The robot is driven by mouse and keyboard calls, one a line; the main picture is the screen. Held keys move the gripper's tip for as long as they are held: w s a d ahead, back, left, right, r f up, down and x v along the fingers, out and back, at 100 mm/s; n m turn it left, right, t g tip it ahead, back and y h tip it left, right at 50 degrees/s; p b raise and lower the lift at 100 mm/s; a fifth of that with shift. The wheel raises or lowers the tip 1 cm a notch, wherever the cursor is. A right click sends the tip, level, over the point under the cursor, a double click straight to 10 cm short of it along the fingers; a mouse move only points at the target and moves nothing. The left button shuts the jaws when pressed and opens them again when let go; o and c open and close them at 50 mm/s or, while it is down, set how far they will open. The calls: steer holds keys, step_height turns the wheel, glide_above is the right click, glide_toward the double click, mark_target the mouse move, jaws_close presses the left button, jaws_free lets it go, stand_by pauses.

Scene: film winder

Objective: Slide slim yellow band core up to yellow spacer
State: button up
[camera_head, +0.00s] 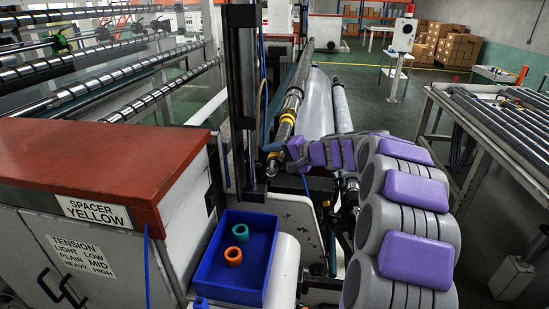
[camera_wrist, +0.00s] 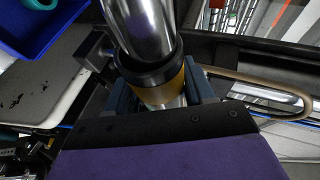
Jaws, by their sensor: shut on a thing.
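A shiny metal shaft (camera_wrist: 146,25) runs into my gripper in the wrist view. A slim yellow core (camera_wrist: 165,93) with a black ring (camera_wrist: 150,68) beside it sits around the shaft. My gripper (camera_wrist: 163,88) is shut on the yellow core, with a dark blue finger on each side. In the head view, my gripper (camera_head: 274,151) is at the near end of the shaft (camera_head: 293,101). Yellow banding (camera_head: 288,117) shows farther along the shaft, apart from my gripper; I cannot tell the spacer from other bands there. The gripper's palm hides part of the core.
A blue tray (camera_head: 213,281) with a teal ring (camera_head: 240,231) and an orange ring (camera_head: 233,256) stands left of my arm. A red-topped cabinet (camera_head: 100,160) reads "SPACER YELLOW". A dark upright post (camera_head: 241,90) stands close left of the shaft. A roller rack (camera_head: 500,130) is at right.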

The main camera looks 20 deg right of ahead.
steer(key=shift+w+d+p, duration=0.55)
steer(key=shift+w+d, duration=0.15)
steer(key=shift+w, duration=0.3)
steer(key=shift+w+d+p, duration=0.5)
steer(key=shift+w+d, duration=0.2)
steer(key=shift+w, duration=0.3)
steer(key=o, duration=1)
steer(key=shift+c, duration=0.2)
steer(key=o, duration=0.4)
steer(key=shift+d, duration=0.25)
steer(key=shift+a, duration=0.1)
steer(key=shift+s, duration=0.1)
steer(key=shift+s+r, duration=0.1)
steer(key=shift+s, duration=0.05)
steer(key=v, duration=1.7)
